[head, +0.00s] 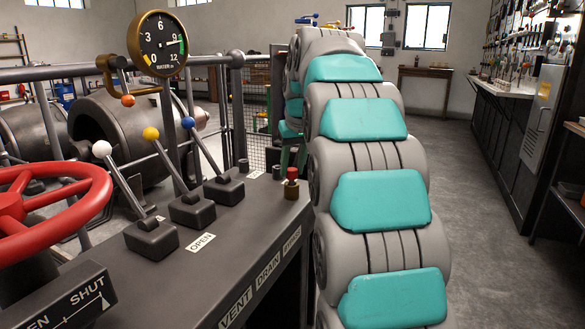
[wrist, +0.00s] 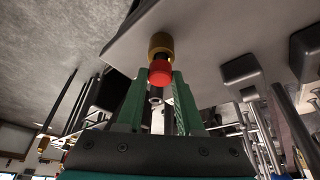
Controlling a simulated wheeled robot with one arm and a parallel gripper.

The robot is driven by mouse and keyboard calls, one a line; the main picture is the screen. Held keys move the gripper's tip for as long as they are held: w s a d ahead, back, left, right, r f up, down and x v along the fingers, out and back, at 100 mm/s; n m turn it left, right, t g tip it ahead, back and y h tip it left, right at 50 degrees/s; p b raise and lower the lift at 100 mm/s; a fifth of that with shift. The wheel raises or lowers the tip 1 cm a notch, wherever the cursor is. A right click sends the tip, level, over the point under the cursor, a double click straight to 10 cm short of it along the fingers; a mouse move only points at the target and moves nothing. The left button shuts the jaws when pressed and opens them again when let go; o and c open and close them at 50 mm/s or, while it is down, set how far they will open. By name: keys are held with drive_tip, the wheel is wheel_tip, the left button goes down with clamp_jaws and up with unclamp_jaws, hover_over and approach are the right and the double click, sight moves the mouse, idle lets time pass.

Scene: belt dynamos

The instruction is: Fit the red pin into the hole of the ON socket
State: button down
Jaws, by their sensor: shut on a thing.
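The red pin (head: 292,174) stands upright at the far right corner of the console, over a brass piece (head: 291,191) wider than itself. In the wrist view, the red pin (wrist: 160,73) lies between the green fingertips of my gripper (wrist: 159,80), which is shut on it. The brass piece (wrist: 160,44) shows just beyond it, against the console. I cannot tell how deep the pin sits in it. My gripper is mostly hidden behind my arm in the head view. Two small dark posts stand nearby, one at the left (head: 243,165), one closer (head: 276,172). Their labels are unreadable.
Levers with white (head: 102,149), yellow (head: 151,133) and blue (head: 188,122) knobs rise from the console (head: 225,255). A red handwheel (head: 50,205) and a round gauge (head: 160,45) stand at the left. My arm fills the middle; floor at the right is clear.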

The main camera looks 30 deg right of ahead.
sight(291, 170)
drive_tip(key=shift+r+p, duration=0.9)
drive_tip(key=shift+r, duration=0.7)
drive_tip(key=shift+a, duration=0.1)
